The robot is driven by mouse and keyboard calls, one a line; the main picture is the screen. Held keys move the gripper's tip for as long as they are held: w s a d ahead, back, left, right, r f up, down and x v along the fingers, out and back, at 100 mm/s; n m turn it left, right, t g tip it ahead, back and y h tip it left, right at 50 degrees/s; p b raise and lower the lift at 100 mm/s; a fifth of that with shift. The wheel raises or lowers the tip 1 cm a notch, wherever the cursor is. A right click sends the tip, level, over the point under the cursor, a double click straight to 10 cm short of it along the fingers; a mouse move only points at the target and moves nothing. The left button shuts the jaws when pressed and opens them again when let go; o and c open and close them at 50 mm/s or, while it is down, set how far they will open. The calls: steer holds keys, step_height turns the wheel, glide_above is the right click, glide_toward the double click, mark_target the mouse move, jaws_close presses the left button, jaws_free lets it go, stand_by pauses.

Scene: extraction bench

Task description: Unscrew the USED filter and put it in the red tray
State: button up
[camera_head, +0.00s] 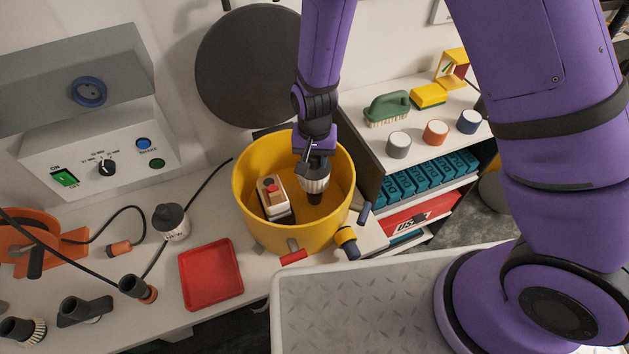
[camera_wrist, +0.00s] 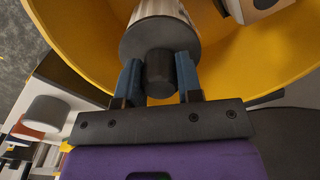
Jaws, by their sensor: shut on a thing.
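The filter (camera_head: 316,179), a ribbed silvery cylinder with dark ends, is upright inside the open yellow drum (camera_head: 256,217). My gripper (camera_head: 314,160) reaches down into the drum from above and is shut on the filter's top. In the wrist view, my blue-padded fingers (camera_wrist: 159,82) sit on both sides of its dark knob (camera_wrist: 159,70); the metal body (camera_wrist: 158,12) lies beyond. I cannot tell whether the filter's lower end is still attached. No USED label shows on it. The red tray (camera_head: 211,275) lies empty on the bench, left of the drum.
A beige box with a red button (camera_head: 271,197) stands in the drum beside the filter. A white canister with a black top (camera_head: 172,223) stands behind the tray. Black nozzles (camera_head: 84,310) lie to its left. A shelf (camera_head: 425,175) stands right of the drum.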

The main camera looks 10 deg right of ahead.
steer(key=shift+r, duration=1.05)
